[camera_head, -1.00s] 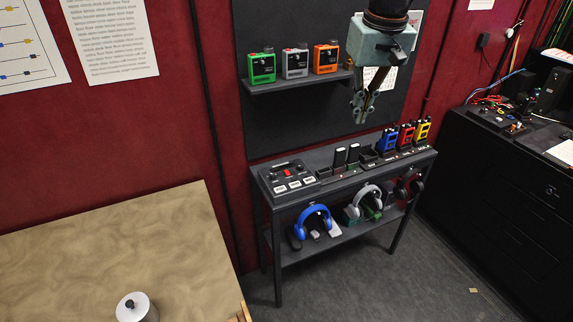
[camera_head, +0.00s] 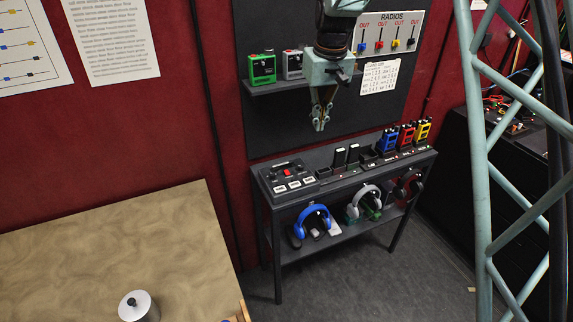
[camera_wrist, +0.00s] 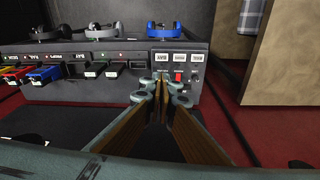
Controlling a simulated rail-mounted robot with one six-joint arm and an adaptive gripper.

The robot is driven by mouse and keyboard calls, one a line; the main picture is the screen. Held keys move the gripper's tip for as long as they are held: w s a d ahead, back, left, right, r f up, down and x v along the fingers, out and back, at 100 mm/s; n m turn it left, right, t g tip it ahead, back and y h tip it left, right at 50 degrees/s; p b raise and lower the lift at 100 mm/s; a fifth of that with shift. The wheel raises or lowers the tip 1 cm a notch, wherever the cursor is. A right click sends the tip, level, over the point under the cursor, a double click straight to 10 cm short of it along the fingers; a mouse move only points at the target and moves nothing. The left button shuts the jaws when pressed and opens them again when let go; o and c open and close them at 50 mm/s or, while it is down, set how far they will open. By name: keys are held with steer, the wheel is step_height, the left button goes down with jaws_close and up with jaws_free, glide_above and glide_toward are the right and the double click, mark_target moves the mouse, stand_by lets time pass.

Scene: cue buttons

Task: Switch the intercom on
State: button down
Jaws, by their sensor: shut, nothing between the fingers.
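The intercom looks to be the dark box (camera_head: 287,178) at the left end of the narrow black table, with a red switch (camera_head: 287,173) and three white-labelled keys along its front. In the wrist view the box (camera_wrist: 193,88) stands just beyond the fingertips, with its red switch (camera_wrist: 179,76) slightly right of them. My gripper (camera_head: 319,127) is shut and empty, pointing down. It hangs above and a little right of the box, apart from it. In the wrist view my gripper (camera_wrist: 163,88) partly covers the box's left side. I cannot tell the switch's state.
A charger row with blue (camera_head: 388,140), red (camera_head: 406,134) and yellow (camera_head: 423,129) radios fills the table's right side. Headphones (camera_head: 312,216) stand on the lower shelf. A wall shelf (camera_head: 275,89) with green and grey boxes is close behind my gripper. A tan table (camera_head: 120,250) is at left.

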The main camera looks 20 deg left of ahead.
steer(key=n+p, duration=0.2)
glide_above(286, 170)
steer(key=s+d, duration=0.2)
step_height(286, 170, down, 11)
steer(key=shift+w+a, duration=0.25)
steer(key=shift+f, duration=0.15)
steer(key=shift+w+a+f+p, duration=0.1)
steer(key=shift+w+a+f, duration=0.1)
steer(key=shift+f, duration=2.05)
steer(key=shift+w+a+f+p, duration=0.15)
steer(key=shift+w+f, duration=0.05)
steer(key=shift+f, duration=2.05)
steer(key=shift+w+a+f+p, duration=0.1)
steer(key=shift+w+a+f, duration=0.1)
steer(key=shift+f, duration=2.05)
steer(key=shift+f, duration=0.15)
